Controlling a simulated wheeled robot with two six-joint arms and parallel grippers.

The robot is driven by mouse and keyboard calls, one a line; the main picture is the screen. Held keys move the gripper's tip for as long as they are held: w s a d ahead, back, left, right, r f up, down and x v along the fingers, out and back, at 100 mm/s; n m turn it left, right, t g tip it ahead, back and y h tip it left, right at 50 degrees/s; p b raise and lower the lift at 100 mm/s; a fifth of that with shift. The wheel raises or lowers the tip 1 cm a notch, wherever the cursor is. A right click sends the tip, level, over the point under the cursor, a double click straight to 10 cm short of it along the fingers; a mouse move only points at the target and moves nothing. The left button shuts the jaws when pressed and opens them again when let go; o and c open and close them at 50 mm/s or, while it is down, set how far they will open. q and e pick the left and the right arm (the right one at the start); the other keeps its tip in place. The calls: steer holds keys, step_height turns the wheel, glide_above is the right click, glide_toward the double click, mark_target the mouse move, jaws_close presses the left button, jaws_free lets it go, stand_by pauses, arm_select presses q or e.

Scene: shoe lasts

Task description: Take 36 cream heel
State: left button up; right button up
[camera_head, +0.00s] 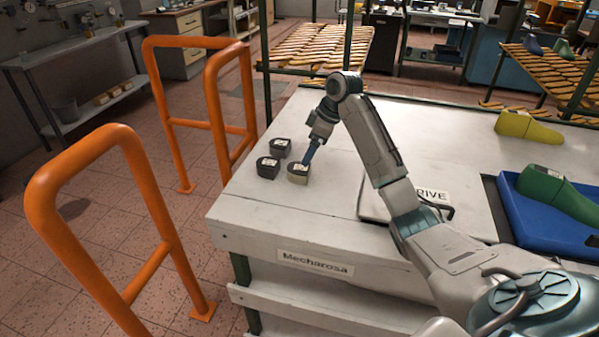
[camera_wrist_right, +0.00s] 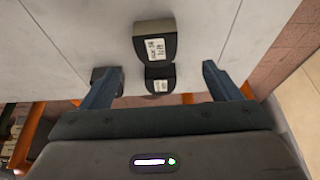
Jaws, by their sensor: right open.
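Three small heel blocks with white labels stand in a cluster near the left end of the white table. In the head view one is at the back (camera_head: 280,146), one at the left (camera_head: 268,168), and one with a beige-looking side (camera_head: 298,177) at the right front. My right gripper (camera_head: 308,157) is just above this last block. In the right wrist view my right gripper (camera_wrist_right: 161,70) is open, with a labelled block (camera_wrist_right: 155,36) and a second block (camera_wrist_right: 160,83) showing between its fingers. A third block (camera_wrist_right: 105,74) is partly behind the left finger. Label text is unreadable. My left gripper is out of view.
A closed flat case (camera_head: 375,204) lies on the table right of the blocks, partly behind my right arm. A blue tray (camera_head: 530,220) with a green shoe last (camera_head: 560,192) and a yellow last (camera_head: 527,126) are at right. Orange rails (camera_head: 130,165) stand left of the table.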

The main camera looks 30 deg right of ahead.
mark_target(299, 167)
steer(key=x, duration=0.2)
steer(key=p+x, duration=0.1)
steer(key=x, duration=0.1)
steer(key=shift+w, duration=0.25)
steer(key=p+x, duration=0.2)
steer(key=x, duration=0.2)
steer(key=shift+f, duration=0.15)
steer(key=shift+w+a+f, duration=0.1)
steer(key=shift+w+f, duration=0.1)
steer(key=shift+f, duration=0.25)
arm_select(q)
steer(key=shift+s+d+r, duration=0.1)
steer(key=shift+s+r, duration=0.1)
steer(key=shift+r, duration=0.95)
arm_select(e)
steer(key=shift+f, duration=0.1)
steer(key=c, duration=1)
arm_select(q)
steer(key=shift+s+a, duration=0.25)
arm_select(e)
steer(key=shift+c, duration=0.6)
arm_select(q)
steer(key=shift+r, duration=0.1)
